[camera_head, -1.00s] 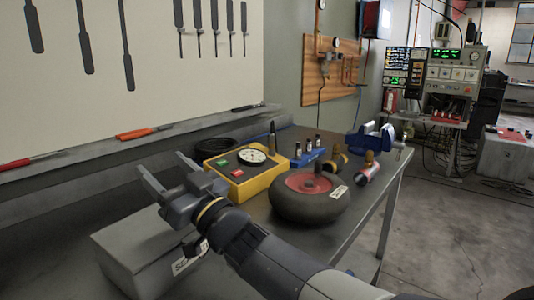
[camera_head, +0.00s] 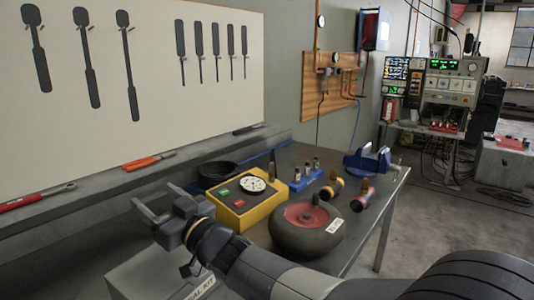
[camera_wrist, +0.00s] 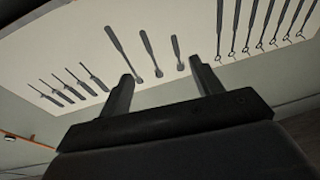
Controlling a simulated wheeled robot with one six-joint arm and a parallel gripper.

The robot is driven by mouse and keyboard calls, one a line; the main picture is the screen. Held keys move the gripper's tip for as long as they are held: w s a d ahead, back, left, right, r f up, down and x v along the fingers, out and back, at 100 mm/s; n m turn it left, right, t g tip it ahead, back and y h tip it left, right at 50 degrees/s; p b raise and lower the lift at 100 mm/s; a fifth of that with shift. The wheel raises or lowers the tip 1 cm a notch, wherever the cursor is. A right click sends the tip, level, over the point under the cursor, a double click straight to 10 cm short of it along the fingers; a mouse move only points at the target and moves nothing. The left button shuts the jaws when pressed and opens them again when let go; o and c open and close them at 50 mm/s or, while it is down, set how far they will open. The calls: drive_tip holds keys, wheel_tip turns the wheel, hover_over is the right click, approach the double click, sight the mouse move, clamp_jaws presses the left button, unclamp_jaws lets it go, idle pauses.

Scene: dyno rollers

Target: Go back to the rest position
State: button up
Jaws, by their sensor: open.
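My gripper (camera_head: 158,208) is open and empty in the head view, raised over the left part of the workbench (camera_head: 372,212). It is left of the yellow gauge box (camera_head: 238,219) and above a grey box with a partly hidden label (camera_head: 135,276). In the wrist view my gripper (camera_wrist: 165,85) shows two spread fingers with nothing between them. They point toward a pale board with dark tool shapes (camera_wrist: 165,35).
A black wheel with a red hub (camera_head: 306,230) lies on the bench near my arm. A blue vise (camera_head: 368,160) and a blue holder (camera_head: 306,178) stand behind it. A ledge with a red-handled tool (camera_head: 35,196) runs along the wall. Floor at right is open.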

drive_tip(key=w+a+r+g+h+p, duration=0.1)
drive_tip(key=w+a+g+h+p, duration=0.2)
drive_tip(key=p, duration=1.7)
drive_tip(key=shift+w+a+r+h+p, duration=0.25)
drive_tip(key=shift+w+a+h, duration=0.75)
drive_tip(key=shift+a, duration=1.1)
drive_tip(key=shift+f, duration=0.15)
